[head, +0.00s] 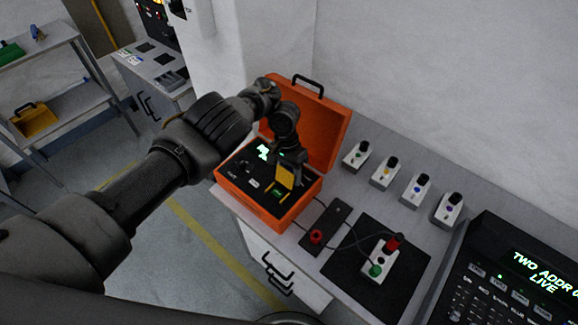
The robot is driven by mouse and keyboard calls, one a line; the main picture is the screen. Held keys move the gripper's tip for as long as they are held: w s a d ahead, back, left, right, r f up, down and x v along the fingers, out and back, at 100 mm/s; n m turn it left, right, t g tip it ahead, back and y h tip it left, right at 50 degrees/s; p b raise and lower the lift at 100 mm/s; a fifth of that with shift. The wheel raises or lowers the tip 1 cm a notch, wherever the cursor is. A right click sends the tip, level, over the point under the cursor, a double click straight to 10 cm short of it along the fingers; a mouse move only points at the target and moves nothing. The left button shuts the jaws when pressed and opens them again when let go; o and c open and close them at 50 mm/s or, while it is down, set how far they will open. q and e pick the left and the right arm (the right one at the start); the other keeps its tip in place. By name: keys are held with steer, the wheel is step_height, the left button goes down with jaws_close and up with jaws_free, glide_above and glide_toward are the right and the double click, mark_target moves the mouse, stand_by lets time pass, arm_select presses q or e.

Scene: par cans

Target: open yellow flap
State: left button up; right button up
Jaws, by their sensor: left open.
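An orange case (251,202) stands on the grey bench with its lid (318,122) raised. The yellow flap (286,177) is a small piece on the case's black inner panel, towards its right side. It looks tilted up from the panel, with a dark opening and small yellow marking below it. My left arm comes in from the left and bends down over the case. My left gripper (288,160) is open, just above and beside the flap. Whether its fingertips touch the flap I cannot tell. My right gripper is not in view.
Several small boxes with coloured buttons, one of them a grey box (356,154), stand along the wall. A lit console (512,280) is at the right. A shelf (62,110) stands far left.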

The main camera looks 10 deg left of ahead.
arm_select(q)
steer(key=p+v, duration=0.3)
steer(key=v, duration=0.7)
steer(key=shift+r+p, duration=0.3)
steer(key=shift+p, duration=0.1)
steer(key=shift+a, duration=0.1)
